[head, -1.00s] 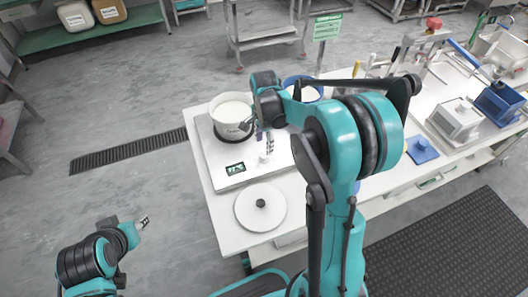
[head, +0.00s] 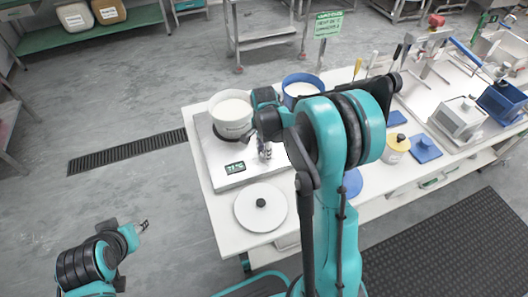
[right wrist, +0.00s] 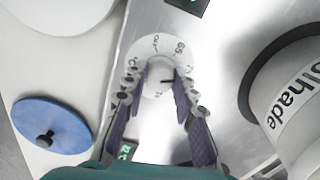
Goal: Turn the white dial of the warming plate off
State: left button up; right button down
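The warming plate (head: 215,162) is a flat metal slab at the table's left end, with a lit display (head: 235,168) and a white pot (head: 231,116) on it. In the right wrist view its white dial (right wrist: 160,88) has a numbered ring around a round knob. My right gripper (right wrist: 160,78) is down at the dial, its purple-padded fingers apart, one on each side of the knob. Whether the pads touch it is unclear. In the head view this gripper (head: 264,150) largely hides the dial. My left gripper (head: 144,225) is off the table at lower left, too small to read.
A white round lid (head: 261,207) with a black knob lies in front of the plate. A blue pot (head: 301,88) stands behind my right arm. A yellowish container (head: 396,148) and blue lids are to the right.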

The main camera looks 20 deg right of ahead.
jog(key=shift+n, duration=0.4)
jog(key=n, duration=0.3)
jog(key=shift+n, duration=0.4)
jog(key=n, duration=1)
jog(key=shift+n, duration=2.2)
jog(key=c, duration=1.2)
grip_release()
